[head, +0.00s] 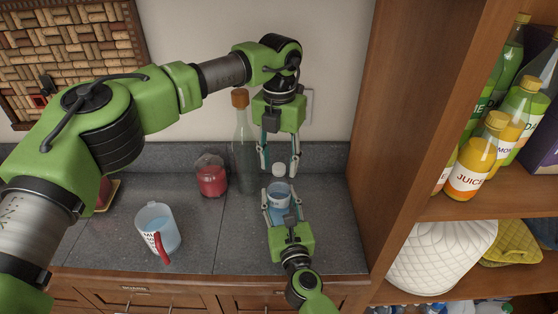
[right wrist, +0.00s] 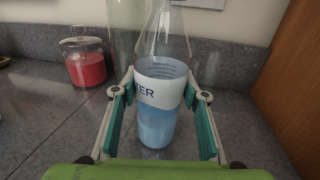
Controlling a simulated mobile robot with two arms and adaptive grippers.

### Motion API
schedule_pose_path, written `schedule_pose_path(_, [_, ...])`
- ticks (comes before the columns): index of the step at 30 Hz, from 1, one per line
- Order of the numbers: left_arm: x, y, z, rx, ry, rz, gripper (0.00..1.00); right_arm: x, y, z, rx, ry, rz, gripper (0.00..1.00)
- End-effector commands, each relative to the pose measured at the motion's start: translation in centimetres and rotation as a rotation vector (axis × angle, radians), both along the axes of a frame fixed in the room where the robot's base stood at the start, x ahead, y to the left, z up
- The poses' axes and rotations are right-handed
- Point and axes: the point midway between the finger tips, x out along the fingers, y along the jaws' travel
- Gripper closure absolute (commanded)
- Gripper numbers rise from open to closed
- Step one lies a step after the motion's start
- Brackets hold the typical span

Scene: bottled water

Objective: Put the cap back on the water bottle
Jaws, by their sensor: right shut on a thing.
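The water bottle (head: 279,196) stands upright on the grey counter, with blue water inside and a white label. My right gripper (head: 281,207) is shut on it from the front; the right wrist view shows its fingers on both sides of the labelled bottle (right wrist: 160,92). A white cap (head: 279,170) shows at the bottle's top; I cannot tell whether it is seated. My left gripper (head: 279,172) points down from above, open, with its fingertips apart on either side of the cap. The bottle's mouth is out of the right wrist view.
A tall corked glass bottle (head: 241,150) and a jar of red contents (head: 211,178) stand behind to the left. A measuring jug (head: 159,230) with a red handle is at the front left. A wooden shelf wall (head: 385,130) bounds the right.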

Motion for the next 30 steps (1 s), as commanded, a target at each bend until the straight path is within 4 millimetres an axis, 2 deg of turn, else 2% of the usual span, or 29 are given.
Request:
schedule_pose_path(5, [0.0,-0.1,0.7,-0.001,-0.002,0.000,0.59,0.0,0.0,0.0,0.000,0.001,0.000,1.00])
schedule_pose_path(12, [0.1,-0.1,4.5,-0.002,-0.004,0.000,0.59,0.0,0.0,-0.1,0.000,0.001,0.000,1.00])
schedule_pose_path(18, [0.1,0.0,7.0,0.001,-0.001,0.000,0.59,0.0,0.0,-0.1,0.000,0.001,0.000,1.00])
schedule_pose_path(29, [0.0,0.0,7.5,0.000,0.000,0.000,0.59,0.0,0.0,0.0,0.000,0.001,0.000,1.00])
schedule_pose_path(30, [0.0,0.0,7.5,0.000,0.000,0.000,0.59,0.0,0.0,0.0,0.000,0.001,0.000,0.49])
